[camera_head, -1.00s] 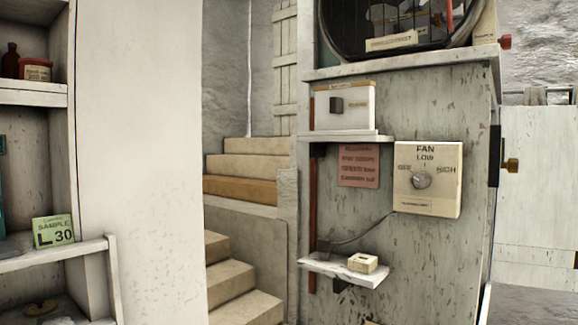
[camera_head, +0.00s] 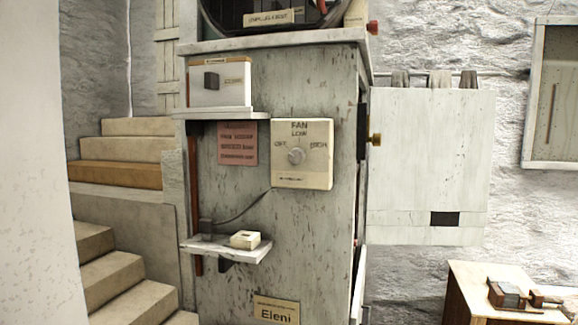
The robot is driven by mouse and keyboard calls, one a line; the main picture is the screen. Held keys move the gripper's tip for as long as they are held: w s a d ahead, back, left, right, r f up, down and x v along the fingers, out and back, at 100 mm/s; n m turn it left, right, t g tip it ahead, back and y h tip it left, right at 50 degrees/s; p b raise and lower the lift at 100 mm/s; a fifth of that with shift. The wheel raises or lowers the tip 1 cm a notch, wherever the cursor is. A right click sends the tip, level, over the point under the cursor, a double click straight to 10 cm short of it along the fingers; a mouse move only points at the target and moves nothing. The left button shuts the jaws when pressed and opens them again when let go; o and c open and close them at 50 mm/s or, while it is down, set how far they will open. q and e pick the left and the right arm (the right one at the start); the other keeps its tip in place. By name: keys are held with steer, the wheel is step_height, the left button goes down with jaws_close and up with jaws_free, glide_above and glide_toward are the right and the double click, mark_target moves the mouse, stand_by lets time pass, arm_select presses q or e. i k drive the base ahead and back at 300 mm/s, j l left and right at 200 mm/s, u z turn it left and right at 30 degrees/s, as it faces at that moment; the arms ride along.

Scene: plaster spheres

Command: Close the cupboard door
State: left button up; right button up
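A tall, worn grey-green cupboard (camera_head: 290,230) stands in the middle of the head view. A pale flat panel (camera_head: 430,165) shows beside its right edge, with a dark rectangle near its bottom. It looks like a door standing open, but I cannot tell whether it is hinged to this cupboard. A brass knob (camera_head: 375,139) on a dark plate sticks out at the cupboard's right edge, in front of the panel's left side. Neither of my grippers is in view.
A fan control box (camera_head: 302,180) and a small shelf (camera_head: 215,249) stick out from the cupboard. Stone stairs (camera_head: 115,272) rise at left behind a pale panel edge (camera_head: 35,180). A wooden table (camera_head: 470,290) with small tools stands at lower right. A wall cabinet (camera_head: 560,95) hangs at far right.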

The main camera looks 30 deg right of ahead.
mark_target(429, 176)
steer(key=i+l+u, duration=0.1)
steer(key=l+u, duration=0.45)
steer(key=l, duration=0.2)
steer(key=l+u, duration=0.45)
steer(key=l, duration=2.35)
steer(key=k+l, duration=0.1)
steer(key=l, duration=0.7)
steer(key=k+l, duration=0.1)
steer(key=l, duration=0.75)
steer(key=k+j+z, duration=0.5)
steer(key=k+j, duration=0.2)
steer(key=j, duration=0.4)
steer(key=k+j+z, duration=0.45)
steer(key=k+j, duration=0.35)
